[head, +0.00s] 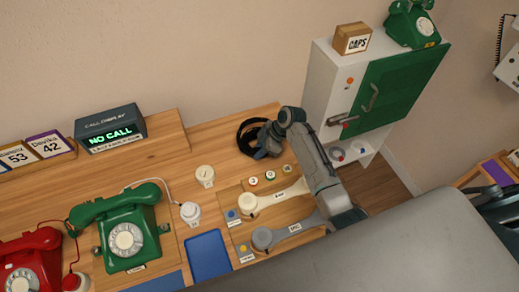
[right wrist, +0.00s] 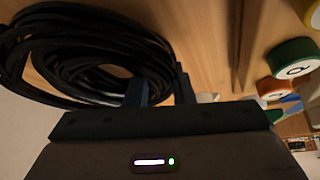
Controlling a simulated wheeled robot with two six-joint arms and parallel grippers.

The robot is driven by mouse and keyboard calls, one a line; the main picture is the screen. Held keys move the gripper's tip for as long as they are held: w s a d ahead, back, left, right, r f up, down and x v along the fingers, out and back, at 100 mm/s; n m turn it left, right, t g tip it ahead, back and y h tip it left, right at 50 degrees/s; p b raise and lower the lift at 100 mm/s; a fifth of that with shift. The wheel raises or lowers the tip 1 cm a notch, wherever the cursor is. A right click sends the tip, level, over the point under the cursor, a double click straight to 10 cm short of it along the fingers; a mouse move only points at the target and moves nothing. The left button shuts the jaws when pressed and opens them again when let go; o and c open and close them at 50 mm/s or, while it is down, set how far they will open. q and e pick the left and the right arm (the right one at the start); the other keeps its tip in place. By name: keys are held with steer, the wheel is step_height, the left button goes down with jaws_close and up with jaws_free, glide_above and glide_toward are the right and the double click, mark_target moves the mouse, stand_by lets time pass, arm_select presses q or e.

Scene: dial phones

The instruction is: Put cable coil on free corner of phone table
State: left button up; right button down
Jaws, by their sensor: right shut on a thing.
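The black cable coil (head: 247,137) is at the back right corner of the wooden phone table (head: 222,131) in the head view. My right gripper (head: 268,139) is shut on the coil's right side. In the right wrist view the coil (right wrist: 85,50) fills the upper left, with its near strands between the fingers (right wrist: 160,88). The coil lies flat on or just above the wood; I cannot tell which. My left gripper is not in view.
A green phone (head: 127,227) and a red phone (head: 32,262) stand at left. A call display (head: 110,129) sits on the back shelf. Round caps (head: 269,175) and two handsets (head: 272,200) lie near my right arm. A white cabinet (head: 322,85) with a green door stands beyond the table's right edge.

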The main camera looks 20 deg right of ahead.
steer(key=shift+f, duration=0.6)
steer(key=c, duration=1.3)
jaws_free()
steer(key=shift+o, duration=0.2)
steer(key=b+v, duration=0.2)
steer(key=v, duration=1)
steer(key=shift+b, duration=0.35)
